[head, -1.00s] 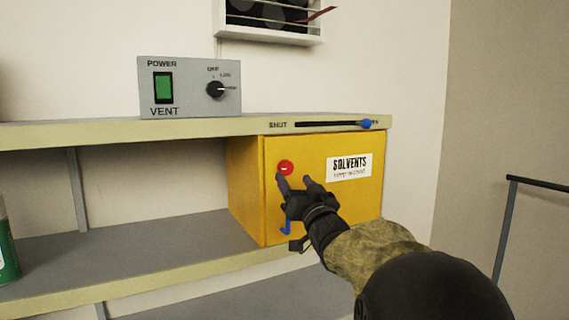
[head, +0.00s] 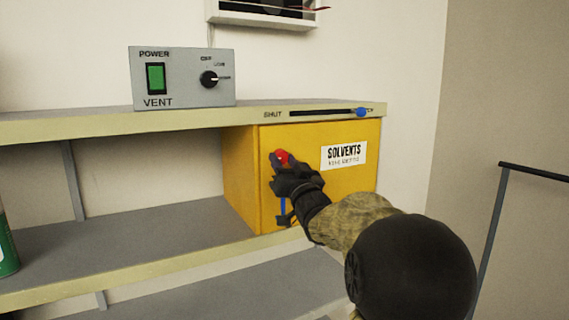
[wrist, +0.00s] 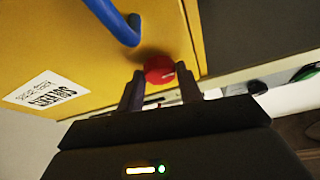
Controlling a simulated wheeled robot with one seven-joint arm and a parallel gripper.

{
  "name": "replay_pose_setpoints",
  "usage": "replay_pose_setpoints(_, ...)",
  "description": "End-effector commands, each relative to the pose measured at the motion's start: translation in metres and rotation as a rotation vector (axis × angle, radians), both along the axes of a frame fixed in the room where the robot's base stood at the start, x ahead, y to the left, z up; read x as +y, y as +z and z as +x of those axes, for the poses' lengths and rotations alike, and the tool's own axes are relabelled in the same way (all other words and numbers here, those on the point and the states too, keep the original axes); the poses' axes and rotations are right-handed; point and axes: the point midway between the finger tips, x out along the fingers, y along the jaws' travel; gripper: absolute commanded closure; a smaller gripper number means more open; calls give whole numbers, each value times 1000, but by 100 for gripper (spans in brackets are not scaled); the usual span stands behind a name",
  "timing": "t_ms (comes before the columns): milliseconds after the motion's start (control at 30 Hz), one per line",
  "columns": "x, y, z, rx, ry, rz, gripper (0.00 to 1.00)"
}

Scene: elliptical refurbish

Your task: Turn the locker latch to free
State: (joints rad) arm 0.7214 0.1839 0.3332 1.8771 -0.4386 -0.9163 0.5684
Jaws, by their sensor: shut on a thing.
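The yellow solvents locker (head: 345,195) stands on the shelf under the upper board. Its red round latch (head: 281,156) is on the left part of the front face. The latch also shows in the wrist view (wrist: 158,69), between my fingertips. My gripper (head: 279,163) is shut on the red latch, with one finger at each side of it. A blue handle (head: 283,208) sits below the latch, partly hidden by my gripper; it also shows in the wrist view (wrist: 115,22). The mark on the latch is mostly hidden, so I cannot tell its turn.
A grey vent box (head: 184,78) with a green switch and black knob stands on the upper board (head: 120,125). A slider with a blue knob (head: 361,112) runs along the board's edge. A dark rail (head: 535,172) stands at the right. The shelf left of the locker is mostly clear.

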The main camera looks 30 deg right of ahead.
Motion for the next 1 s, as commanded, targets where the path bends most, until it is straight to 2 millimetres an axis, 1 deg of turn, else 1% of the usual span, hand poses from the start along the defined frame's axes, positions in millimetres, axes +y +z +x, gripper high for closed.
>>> replay_pose_setpoints(267,1,-1,0,1,0,48,87)
replay_pose_setpoints(467,2,-1,0,3,1,147,87)
replay_pose_setpoints(667,3,-1,0,7,1,300,87)
replay_pose_setpoints(1000,6,1,0,19,3,621,87)
